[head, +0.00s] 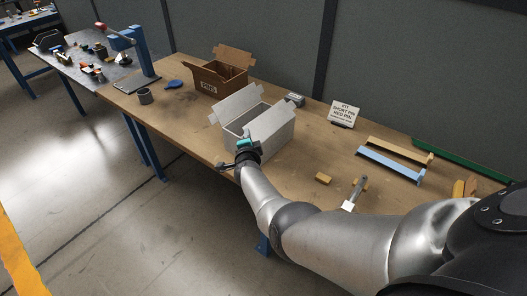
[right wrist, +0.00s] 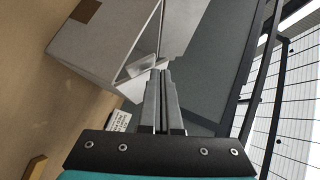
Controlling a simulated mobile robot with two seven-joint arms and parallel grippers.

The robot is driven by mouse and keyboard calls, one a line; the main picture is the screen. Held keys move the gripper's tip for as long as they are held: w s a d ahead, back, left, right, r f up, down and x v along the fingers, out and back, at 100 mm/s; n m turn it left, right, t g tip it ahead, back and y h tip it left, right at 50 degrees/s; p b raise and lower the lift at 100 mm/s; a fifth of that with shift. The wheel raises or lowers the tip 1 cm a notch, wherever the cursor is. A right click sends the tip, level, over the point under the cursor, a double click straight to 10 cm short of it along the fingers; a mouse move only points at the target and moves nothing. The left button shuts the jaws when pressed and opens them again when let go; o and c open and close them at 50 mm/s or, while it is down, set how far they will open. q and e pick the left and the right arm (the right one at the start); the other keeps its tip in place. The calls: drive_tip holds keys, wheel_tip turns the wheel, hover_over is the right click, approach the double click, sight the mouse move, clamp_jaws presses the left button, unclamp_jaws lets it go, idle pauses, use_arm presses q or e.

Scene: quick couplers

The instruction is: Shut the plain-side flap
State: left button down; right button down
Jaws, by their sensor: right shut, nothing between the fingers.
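A pale grey carton (head: 276,132) stands on the wooden table, open at the top. One wide flap (head: 237,103) stands raised along its far left side. My right gripper (head: 244,142) is at the carton's near left corner, with its teal body in front of the rim. In the right wrist view its fingers (right wrist: 158,76) are together and empty, pointing at the carton's open edge (right wrist: 105,45). I cannot tell whether they touch it. A brown patch (right wrist: 85,10) shows on the carton wall. I cannot tell which side is plain. My left gripper is out of view.
A brown open box marked PINS (head: 218,79) stands behind. The table's front edge is close to the carton.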

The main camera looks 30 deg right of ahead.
drive_tip(key=shift+w+a, duration=0.1)
drive_tip(key=shift+w, duration=0.1)
drive_tip(key=shift+w+a+f+n+g, duration=0.15)
drive_tip(key=shift+w+f+n+g, duration=0.1)
drive_tip(key=shift+w+n+g, duration=0.25)
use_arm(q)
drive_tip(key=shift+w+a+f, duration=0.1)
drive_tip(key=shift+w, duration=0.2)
use_arm(e)
drive_tip(key=shift+f, duration=0.15)
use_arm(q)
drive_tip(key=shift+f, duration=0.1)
use_arm(e)
drive_tip(key=shift+w+f, duration=0.1)
drive_tip(key=shift+w, duration=0.05)
drive_tip(key=shift+w+f+b, duration=0.1)
drive_tip(key=shift+b, duration=0.25)
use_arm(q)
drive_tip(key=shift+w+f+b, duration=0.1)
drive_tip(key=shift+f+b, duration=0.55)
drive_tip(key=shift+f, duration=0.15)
use_arm(e)
drive_tip(key=shift+w+a+f, duration=0.15)
drive_tip(key=shift+w+f, duration=0.2)
drive_tip(key=shift+f, duration=0.1)
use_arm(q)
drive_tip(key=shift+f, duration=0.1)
